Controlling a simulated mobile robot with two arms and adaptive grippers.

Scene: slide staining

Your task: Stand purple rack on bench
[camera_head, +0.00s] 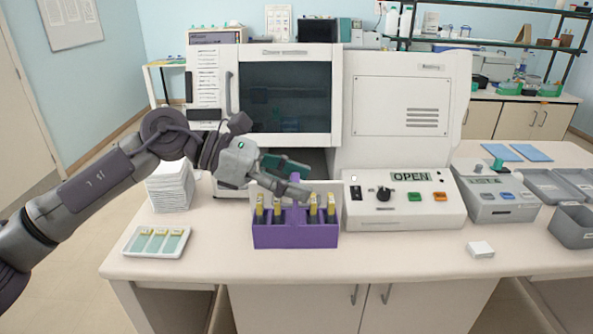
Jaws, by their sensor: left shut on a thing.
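The purple rack (296,238) is upright at the front of the bench (400,252), in front of the staining machine. Several yellow-topped slides (314,208) stand in its compartments, on both sides of a raised middle part. My left gripper (296,190) reaches in from the left and is shut on the upper middle part of the rack. The fingers hide part of that handle. The rack's underside looks at or very close to the bench top; I cannot tell whether it touches. My right gripper is not in view.
A white tray with slides (157,241) lies at the left front. A white stack (170,188) stands behind it. The machine's control panel (405,202) reads OPEN, right of the rack. A small white block (480,249) and grey bins (575,228) are further right. Bench front between is clear.

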